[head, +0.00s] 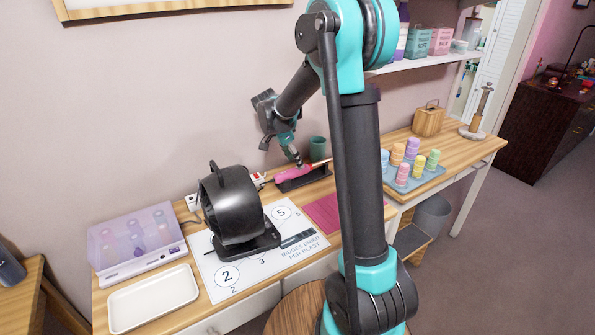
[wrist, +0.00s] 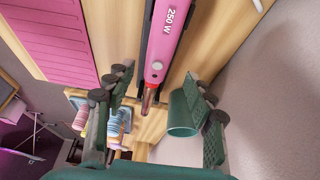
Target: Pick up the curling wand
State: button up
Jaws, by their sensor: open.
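The pink curling wand (head: 293,172) lies on a dark holder (head: 306,178) near the back of the wooden table. My gripper (head: 298,161) is just above the wand in the head view. In the wrist view my gripper (wrist: 162,98) is open, with its dark green fingers apart to the left and right of the wand's metallic end. Nothing is held. Whether a finger touches the wand cannot be told.
A green cup (wrist: 182,113) stands close by the right finger; it also shows in the head view (head: 318,148). A pink mat (head: 325,213) lies in front. A black drum-shaped device (head: 230,205) stands left. A blue tray (head: 425,178) with colored rollers lies right.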

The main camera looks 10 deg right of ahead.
aim_at(308, 167)
jog(key=x, duration=0.4)
jog(key=shift+s+f, duration=0.15)
jog(key=shift+c, duration=0.2)
grip_shut()
